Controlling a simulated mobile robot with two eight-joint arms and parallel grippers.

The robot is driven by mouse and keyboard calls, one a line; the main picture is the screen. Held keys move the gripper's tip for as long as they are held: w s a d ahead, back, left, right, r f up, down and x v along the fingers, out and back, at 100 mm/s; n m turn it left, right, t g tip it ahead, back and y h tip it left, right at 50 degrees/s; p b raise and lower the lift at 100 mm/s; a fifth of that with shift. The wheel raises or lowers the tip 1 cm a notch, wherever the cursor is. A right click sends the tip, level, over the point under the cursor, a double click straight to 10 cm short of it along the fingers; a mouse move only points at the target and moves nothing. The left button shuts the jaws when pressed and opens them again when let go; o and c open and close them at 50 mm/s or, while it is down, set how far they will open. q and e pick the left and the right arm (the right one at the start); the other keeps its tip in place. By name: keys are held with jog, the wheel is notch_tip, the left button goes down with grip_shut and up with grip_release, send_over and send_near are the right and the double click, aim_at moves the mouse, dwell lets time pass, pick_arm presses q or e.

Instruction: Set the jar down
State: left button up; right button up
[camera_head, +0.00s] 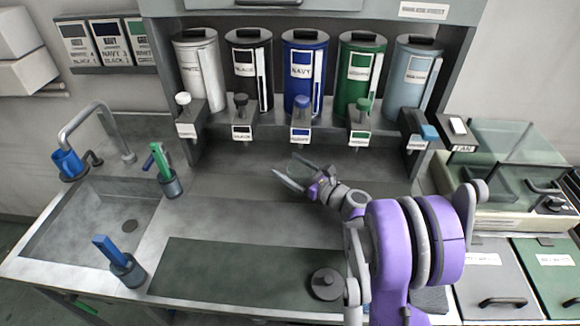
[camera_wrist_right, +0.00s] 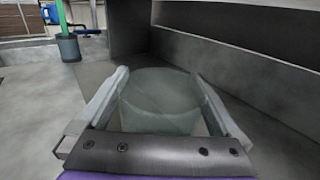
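The jar is a clear, greenish glass cylinder (camera_wrist_right: 160,100) between the two grey fingers of my right gripper (camera_wrist_right: 161,74) in the right wrist view. The fingers lie against its two sides. In the head view my right gripper (camera_head: 288,170) is over the grey counter, below the row of canisters, and the jar (camera_head: 304,167) shows faintly between its fingers. The jar looks upright. I cannot tell whether its base touches the counter. My left gripper is out of view.
Several canisters, including a navy one (camera_head: 305,85), stand on a shelf with dispensers at the back. A sink (camera_head: 95,225) and two tool cups (camera_head: 171,187) (camera_head: 133,276) are at left. A dark mat (camera_head: 225,280) and round lidded pot (camera_head: 325,284) lie in front.

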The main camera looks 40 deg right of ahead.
jog(key=shift+r, duration=0.1)
jog(key=shift+r, duration=0.15)
jog(key=v, duration=1.2)
jog(key=shift+b, duration=0.35)
